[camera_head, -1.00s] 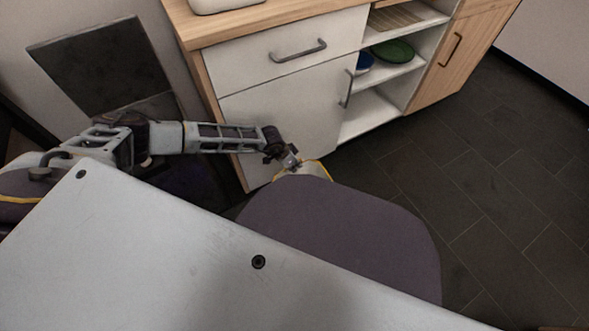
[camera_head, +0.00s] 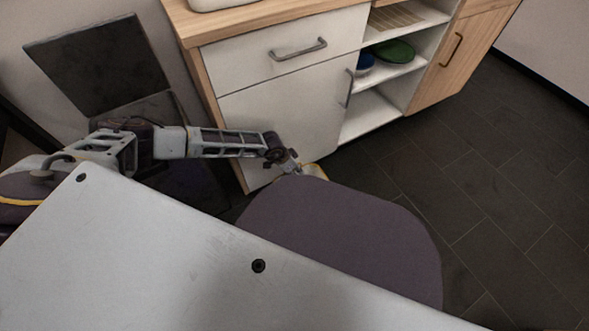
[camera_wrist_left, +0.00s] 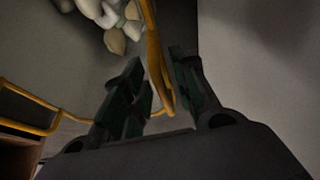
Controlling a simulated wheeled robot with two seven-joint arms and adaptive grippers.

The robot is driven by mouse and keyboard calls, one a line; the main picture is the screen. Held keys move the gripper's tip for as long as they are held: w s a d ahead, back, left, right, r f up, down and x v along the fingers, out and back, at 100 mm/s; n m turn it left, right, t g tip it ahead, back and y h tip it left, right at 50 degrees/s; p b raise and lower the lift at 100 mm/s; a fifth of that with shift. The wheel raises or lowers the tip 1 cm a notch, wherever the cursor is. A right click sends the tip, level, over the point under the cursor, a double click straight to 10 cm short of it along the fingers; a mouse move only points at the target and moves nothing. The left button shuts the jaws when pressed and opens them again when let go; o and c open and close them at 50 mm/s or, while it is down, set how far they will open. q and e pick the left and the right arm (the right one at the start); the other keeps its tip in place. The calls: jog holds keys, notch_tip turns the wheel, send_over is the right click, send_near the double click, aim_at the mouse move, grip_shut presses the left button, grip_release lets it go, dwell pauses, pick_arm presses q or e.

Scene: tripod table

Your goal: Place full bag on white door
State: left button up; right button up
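The white door (camera_head: 285,115) is the lower cabinet front, with a vertical metal handle (camera_head: 349,88) near its right edge. The pale bag with yellow edging (camera_head: 318,172) is low in front of the door; most of it is hidden. My left gripper (camera_head: 294,168) is at the bag's left top edge. In the left wrist view its fingers (camera_wrist_left: 157,80) stand apart, with a yellow bag strap (camera_wrist_left: 154,55) running between them. Pale stone-like lumps (camera_wrist_left: 112,22) lie inside the bag. A second yellow strap (camera_wrist_left: 30,128) shows at the left. My right gripper is out of view.
A white drawer (camera_head: 285,58) is above the door. Open shelves to the right hold a green dish (camera_head: 396,51) and a blue one (camera_head: 365,62). A wooden door (camera_head: 455,50) is further right. Dark tiled floor (camera_head: 480,160) is clear at the right.

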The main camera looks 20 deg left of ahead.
pick_arm(q)
jog(key=shift+r, duration=0.15)
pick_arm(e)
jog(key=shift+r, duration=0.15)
pick_arm(q)
jog(key=p+v, duration=0.5)
jog(key=v, duration=0.6)
jog(key=shift+s+a+r, duration=0.15)
jog(key=shift+a+r, duration=0.05)
jog(key=shift+r, duration=0.15)
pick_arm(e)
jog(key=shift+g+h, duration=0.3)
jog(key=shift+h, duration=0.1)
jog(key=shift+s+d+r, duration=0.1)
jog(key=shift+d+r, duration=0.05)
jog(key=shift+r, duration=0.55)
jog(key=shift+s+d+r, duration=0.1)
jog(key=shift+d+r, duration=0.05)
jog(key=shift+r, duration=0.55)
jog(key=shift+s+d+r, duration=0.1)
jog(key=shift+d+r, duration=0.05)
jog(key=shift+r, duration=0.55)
